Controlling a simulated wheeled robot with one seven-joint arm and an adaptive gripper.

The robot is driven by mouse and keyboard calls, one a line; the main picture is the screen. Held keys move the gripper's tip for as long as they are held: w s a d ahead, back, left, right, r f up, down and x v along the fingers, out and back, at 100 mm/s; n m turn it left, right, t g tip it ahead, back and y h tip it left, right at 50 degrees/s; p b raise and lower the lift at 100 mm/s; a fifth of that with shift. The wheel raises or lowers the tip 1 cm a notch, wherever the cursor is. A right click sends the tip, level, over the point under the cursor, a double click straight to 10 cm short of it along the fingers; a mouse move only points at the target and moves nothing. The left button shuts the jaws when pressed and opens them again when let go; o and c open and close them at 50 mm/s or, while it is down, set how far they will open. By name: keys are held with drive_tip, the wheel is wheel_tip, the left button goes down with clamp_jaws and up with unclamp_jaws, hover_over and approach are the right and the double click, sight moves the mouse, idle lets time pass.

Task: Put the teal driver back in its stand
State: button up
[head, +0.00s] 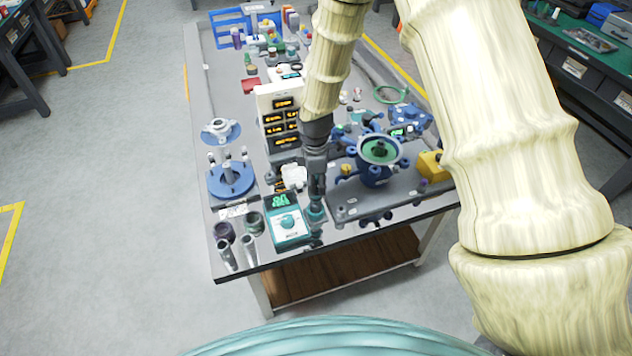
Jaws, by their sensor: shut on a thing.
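My gripper (316,190) points down over the front edge of the table, just right of a teal-and-white meter. It is shut on a small teal thing (316,212), which looks like the driver. The fingers hide most of it, so I cannot tell its tilt or whether its lower end touches anything. I cannot make out the driver's stand for certain; it may be partly hidden by the gripper.
The meter (289,226) stands close left. Silver cylinders (228,256) and dark cups stand at the front left corner. A blue flanged fixture (375,160) on a grey plate is to the right. A white display tower (280,125) stands behind. The table (245,262) is crowded.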

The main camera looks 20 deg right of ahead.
drive_tip(key=shift+f, duration=1.3)
idle(1.7)
drive_tip(key=o, duration=1.2)
drive_tip(key=shift+b, duration=0.3)
drive_tip(key=shift+s+r+p, duration=0.1)
drive_tip(key=shift+r+p, duration=2.95)
drive_tip(key=shift+r, duration=1.4)
